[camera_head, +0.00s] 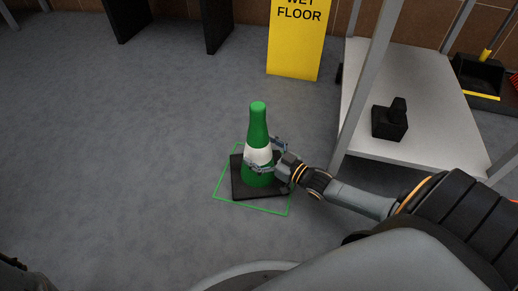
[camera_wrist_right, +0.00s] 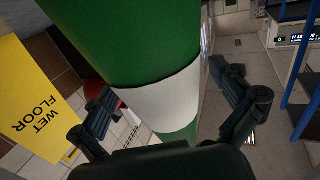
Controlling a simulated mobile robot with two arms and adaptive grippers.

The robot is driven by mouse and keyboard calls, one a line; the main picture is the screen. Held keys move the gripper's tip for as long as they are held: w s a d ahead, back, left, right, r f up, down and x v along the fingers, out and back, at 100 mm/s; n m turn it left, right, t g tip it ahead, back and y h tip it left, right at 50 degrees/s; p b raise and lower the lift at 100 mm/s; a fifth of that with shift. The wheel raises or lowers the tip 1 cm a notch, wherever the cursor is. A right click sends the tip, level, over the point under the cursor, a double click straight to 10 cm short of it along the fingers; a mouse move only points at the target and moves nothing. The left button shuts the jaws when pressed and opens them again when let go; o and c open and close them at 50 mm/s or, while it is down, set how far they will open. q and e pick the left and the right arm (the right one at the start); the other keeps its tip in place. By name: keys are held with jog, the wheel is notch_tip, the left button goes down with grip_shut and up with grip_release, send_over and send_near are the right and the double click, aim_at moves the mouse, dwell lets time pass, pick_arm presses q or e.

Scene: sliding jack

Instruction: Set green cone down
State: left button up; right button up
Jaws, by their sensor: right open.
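The green cone (camera_head: 258,122) with a white band and black square base (camera_head: 243,188) stands upright on the grey floor. Its base sits mostly inside a green outlined square (camera_head: 252,208), slightly turned against it. My right gripper (camera_head: 270,157) is open, with its fingers on either side of the cone at the white band. In the right wrist view the cone (camera_wrist_right: 135,40) passes between the spread fingers, with a visible gap at the right finger. My left gripper is not in view.
A yellow wet floor sign (camera_head: 297,45) stands behind the cone. A grey shelf (camera_head: 425,75) with a black object (camera_head: 390,121) on it stands at the right, close to my right arm. A dustpan (camera_head: 478,75) is at the far right. The floor left of the cone is clear.

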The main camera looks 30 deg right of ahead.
jog(key=p+v, duration=0.5)
jog(key=v, duration=0.7)
jog(key=shift+p, duration=0.4)
jog(key=shift+r, duration=0.1)
